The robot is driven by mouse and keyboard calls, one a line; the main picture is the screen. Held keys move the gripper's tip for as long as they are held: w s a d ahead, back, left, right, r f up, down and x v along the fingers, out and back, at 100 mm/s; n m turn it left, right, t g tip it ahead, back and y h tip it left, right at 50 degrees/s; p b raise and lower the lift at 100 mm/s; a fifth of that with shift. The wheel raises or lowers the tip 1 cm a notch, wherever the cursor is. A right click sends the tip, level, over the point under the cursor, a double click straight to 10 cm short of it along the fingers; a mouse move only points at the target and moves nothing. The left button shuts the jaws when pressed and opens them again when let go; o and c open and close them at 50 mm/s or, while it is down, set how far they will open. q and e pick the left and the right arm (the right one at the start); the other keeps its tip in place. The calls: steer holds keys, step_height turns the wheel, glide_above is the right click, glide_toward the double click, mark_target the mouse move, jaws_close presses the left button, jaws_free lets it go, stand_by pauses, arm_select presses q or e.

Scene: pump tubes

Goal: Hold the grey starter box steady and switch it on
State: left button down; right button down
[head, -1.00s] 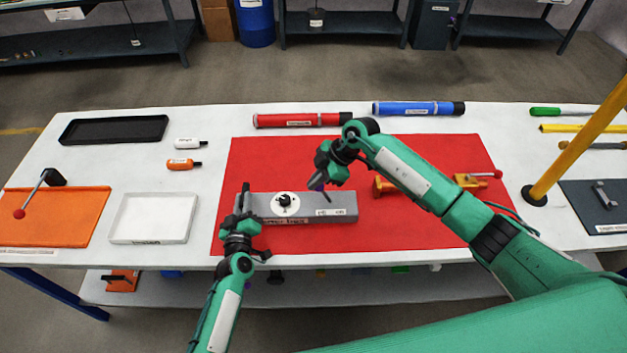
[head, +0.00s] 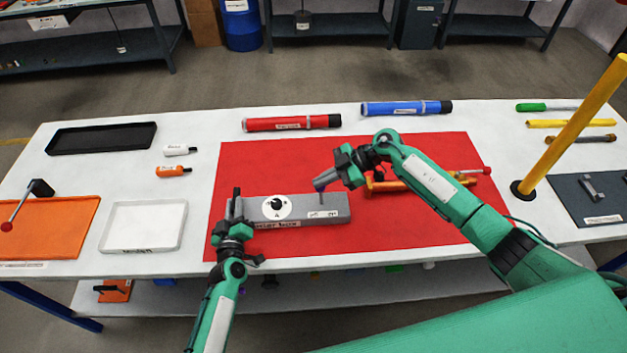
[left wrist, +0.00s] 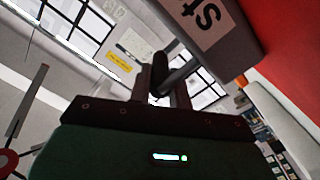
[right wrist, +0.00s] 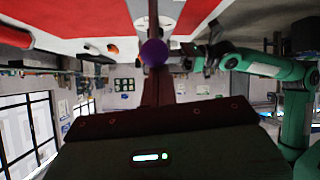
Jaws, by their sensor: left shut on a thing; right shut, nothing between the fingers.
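The grey starter box (head: 297,218) lies on the red mat (head: 400,220), with a round white dial (head: 276,207) and an off/on label (head: 323,214) on top. My left gripper (head: 237,200) is at its left end. In the left wrist view it is shut on a dark handle (left wrist: 172,78) at the end of the box (left wrist: 235,45). My right gripper (head: 318,184) is shut and empty above the box's right part, beside the switch lever. The lever's purple ball (right wrist: 154,52) shows at its fingertips in the right wrist view; I cannot tell whether they touch.
An orange tool (head: 385,186) lies on the mat behind my right arm. Red (head: 290,123) and blue (head: 405,108) tubes lie at the back. A white tray (head: 112,248) and small bottles are left. A yellow post (head: 570,130) stands right.

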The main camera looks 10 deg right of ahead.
steer(key=shift+s+d+f+t+y, duration=0.1)
steer(key=shift+d+f+y, duration=0.1)
steer(key=shift+d+y, duration=0.4)
steer(key=shift+s+d+f+t+y, duration=0.1)
steer(key=shift+s+d+f+y, duration=0.05)
steer(key=shift+d+y, duration=0.5)
steer(key=shift+s+d+f+t+y, duration=0.1)
steer(key=shift+d+f+y, duration=0.1)
steer(key=shift+d+y, duration=0.4)
steer(key=shift+d, duration=0.1)
step_height(320, 180, up, 3)
steer(key=a, duration=0.2)
steer(key=r+v, duration=0.1)
steer(key=v, duration=0.8)
steer(key=shift+s+d+r, duration=0.15)
steer(key=shift+d+r, duration=0.05)
steer(key=shift+r, duration=0.05)
